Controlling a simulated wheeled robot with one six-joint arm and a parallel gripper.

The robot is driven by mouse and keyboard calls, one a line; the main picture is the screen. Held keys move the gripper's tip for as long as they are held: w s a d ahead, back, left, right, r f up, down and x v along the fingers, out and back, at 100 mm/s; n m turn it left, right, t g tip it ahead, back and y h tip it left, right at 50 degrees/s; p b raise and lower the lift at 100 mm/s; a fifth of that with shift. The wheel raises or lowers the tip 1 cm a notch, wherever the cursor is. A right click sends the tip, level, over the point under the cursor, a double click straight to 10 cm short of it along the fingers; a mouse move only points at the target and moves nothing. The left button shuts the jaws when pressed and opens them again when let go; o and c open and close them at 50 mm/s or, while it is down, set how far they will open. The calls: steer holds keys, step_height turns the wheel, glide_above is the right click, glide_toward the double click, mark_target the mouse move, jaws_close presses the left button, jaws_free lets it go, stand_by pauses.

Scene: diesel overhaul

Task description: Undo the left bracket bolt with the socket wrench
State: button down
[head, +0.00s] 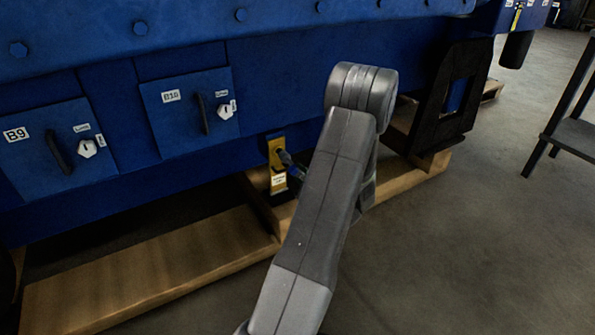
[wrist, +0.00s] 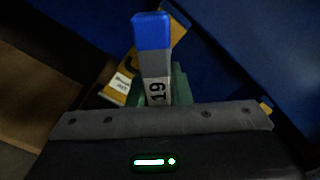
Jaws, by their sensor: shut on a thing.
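My gripper (wrist: 160,95) is shut on the socket wrench (wrist: 154,65), a grey block marked 19 with a blue end, in the wrist view. The wrench points away from my gripper towards the yellow bracket (wrist: 120,83), which carries a white label. In the head view the yellow bracket (head: 277,160) is on the lower edge of the blue engine, and a dark, partly blue piece (head: 292,167) shows right beside it. My arm hides most of the gripper there. The bracket bolt is hidden, so I cannot tell whether the wrench sits on it.
The blue engine side (head: 300,65) has covers marked B9 (head: 52,150) and B10 (head: 190,108). Wooden beams (head: 160,265) lie below it. A dark stand (head: 575,130) is at the right. The grey floor (head: 480,240) between is clear.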

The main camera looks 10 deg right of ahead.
steer(key=shift+s+d, duration=0.2)
steer(key=shift+s, duration=0.45)
steer(key=v, duration=0.6)
